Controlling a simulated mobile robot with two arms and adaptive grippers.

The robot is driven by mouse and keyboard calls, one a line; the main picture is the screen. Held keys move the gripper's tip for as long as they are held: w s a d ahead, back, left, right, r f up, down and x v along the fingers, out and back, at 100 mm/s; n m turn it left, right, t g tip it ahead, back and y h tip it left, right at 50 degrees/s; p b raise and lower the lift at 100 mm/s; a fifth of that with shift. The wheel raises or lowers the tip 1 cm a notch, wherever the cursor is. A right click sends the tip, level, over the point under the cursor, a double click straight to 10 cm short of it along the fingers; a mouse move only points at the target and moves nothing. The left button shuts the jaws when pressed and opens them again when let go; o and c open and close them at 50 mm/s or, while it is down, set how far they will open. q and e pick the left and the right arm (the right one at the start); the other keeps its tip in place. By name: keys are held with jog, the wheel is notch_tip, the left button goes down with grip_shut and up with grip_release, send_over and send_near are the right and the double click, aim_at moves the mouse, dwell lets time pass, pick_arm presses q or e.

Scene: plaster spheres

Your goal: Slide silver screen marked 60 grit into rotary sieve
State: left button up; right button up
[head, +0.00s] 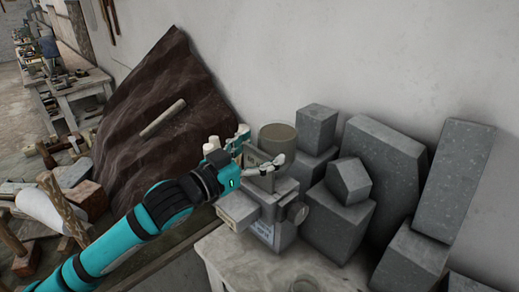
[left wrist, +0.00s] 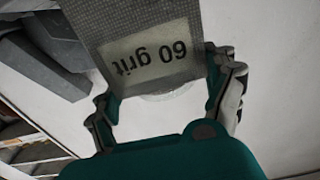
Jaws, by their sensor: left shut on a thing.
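The silver screen (left wrist: 95,22) fills the upper middle of the left wrist view. It is a grey mesh plate with a pale label reading "60 grit", upside down there. My left gripper (left wrist: 172,75) is shut on it, one finger at each side. In the head view my left gripper (head: 263,150) is over the top of the rotary sieve (head: 262,212), a grey box-shaped machine with a round knob on its right and a printed label on its front. The screen shows only as a small grey piece between the fingers; its lower edge is hidden. My right gripper is out of view.
The sieve stands on a pale worktop (head: 290,268). Several grey stone blocks (head: 380,165) crowd its right side, and a beige cylinder (head: 278,136) is behind it. A dark rippled slab (head: 165,95) leans on the wall at the left. Tools and wood clutter the lower left.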

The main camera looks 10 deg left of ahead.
aim_at(257, 164)
pick_arm(q)
jog(key=shift+f+b, duration=0.9)
jog(key=shift+f, duration=0.6)
jog(key=o, duration=1.3)
jog(key=shift+c, duration=0.2)
jog(key=shift+r+p, duration=2.05)
jog(key=shift+p, duration=0.1)
